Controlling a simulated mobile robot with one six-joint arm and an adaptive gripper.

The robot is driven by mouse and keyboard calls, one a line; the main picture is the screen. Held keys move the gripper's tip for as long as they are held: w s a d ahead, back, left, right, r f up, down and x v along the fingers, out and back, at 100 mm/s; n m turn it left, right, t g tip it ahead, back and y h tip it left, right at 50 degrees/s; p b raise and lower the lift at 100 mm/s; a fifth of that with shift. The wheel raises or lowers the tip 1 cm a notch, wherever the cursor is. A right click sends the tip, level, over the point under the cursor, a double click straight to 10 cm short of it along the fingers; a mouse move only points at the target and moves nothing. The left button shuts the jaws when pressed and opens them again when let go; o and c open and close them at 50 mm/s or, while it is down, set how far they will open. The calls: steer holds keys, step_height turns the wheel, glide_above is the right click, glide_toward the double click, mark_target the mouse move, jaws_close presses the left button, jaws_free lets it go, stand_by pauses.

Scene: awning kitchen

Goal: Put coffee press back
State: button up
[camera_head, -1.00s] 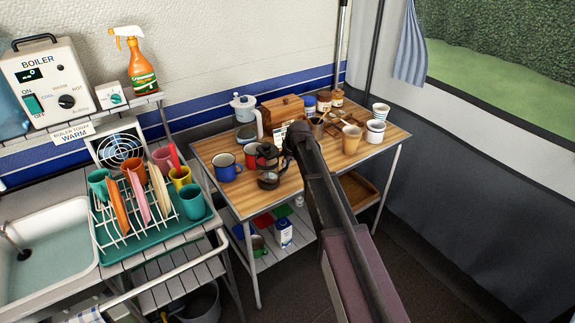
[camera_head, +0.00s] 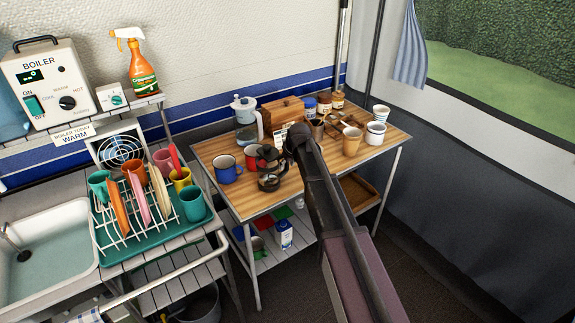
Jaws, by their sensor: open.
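The coffee press (camera_head: 269,171), with a dark frame and glass body, stands upright near the front edge of the wooden-topped table (camera_head: 248,206). My arm reaches in from the lower right, and its end, my gripper (camera_head: 291,146), is right behind and beside the press's upper right side. The gripper is open. Its fingers are mostly hidden by my arm and look dark against the press, so I cannot tell whether they touch the handle.
A blue mug (camera_head: 227,170) and a red mug (camera_head: 251,156) stand left of the press. The front right tabletop is partly hidden by my arm.

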steer(key=p+v, duration=1.1)
steer(key=v, duration=0.1)
stand_by(0.5)
steer(key=shift+w+r, duration=0.1)
steer(key=shift+r, duration=0.05)
stand_by(0.5)
steer(key=s+d+m+g, duration=0.1)
steer(key=s+d+m, duration=0.1)
steer(key=s+d, duration=0.3)
steer(key=s+d+f+m+g+h, duration=0.1)
steer(key=s+d, duration=0.3)
steer(key=s, duration=0.9)
steer(key=s+d+m+g+h, duration=0.1)
steer(key=s+d+m+g, duration=0.1)
steer(key=s+d, duration=0.3)
steer(key=s+m, duration=0.1)
steer(key=s, duration=0.3)
steer(key=shift+s+d+f, duration=0.25)
steer(key=shift+d, duration=0.1)
